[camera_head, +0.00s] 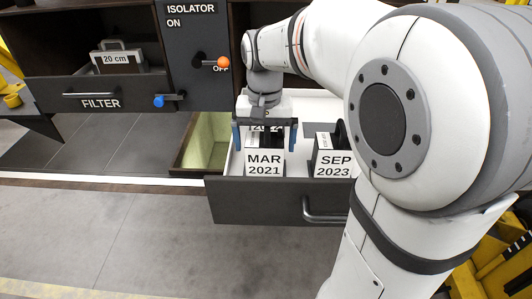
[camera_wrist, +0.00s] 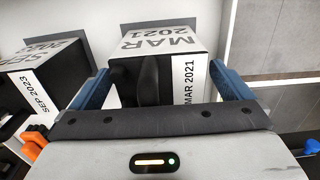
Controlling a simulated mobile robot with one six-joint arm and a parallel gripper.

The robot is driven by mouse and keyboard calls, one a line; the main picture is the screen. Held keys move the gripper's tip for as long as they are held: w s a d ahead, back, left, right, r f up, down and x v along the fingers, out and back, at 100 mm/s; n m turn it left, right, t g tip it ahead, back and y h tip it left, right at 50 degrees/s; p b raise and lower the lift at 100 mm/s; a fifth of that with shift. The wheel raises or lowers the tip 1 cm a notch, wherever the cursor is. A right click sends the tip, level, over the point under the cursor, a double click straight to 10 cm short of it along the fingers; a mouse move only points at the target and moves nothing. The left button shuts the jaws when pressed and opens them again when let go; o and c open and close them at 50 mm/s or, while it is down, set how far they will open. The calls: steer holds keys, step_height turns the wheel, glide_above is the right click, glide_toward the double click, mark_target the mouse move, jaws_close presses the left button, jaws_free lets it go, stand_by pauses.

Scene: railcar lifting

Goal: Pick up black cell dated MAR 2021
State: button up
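The black cell marked MAR 2021 (camera_head: 264,164) stands in the open drawer, with a white label on its front and top. It also shows in the wrist view (camera_wrist: 189,85), with a black handle (camera_wrist: 148,80) on it. My gripper (camera_head: 265,150) is above and around this cell, pointing down. Its two blue fingers are wide apart, one on each side of the cell, with the handle between them in the wrist view (camera_wrist: 159,70). The fingers do not appear to press on the cell. My gripper's body hides part of the cell's top.
A second cell marked SEP 2023 (camera_head: 333,164) stands to the right in the same drawer (camera_head: 270,199), partly behind my arm. A greenish open bin (camera_head: 200,146) lies left of the drawer. The isolator panel (camera_head: 192,50) and the filter drawer (camera_head: 125,93) are further left.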

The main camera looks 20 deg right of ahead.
steer(key=shift+r, duration=0.1)
steer(key=c, duration=1.9)
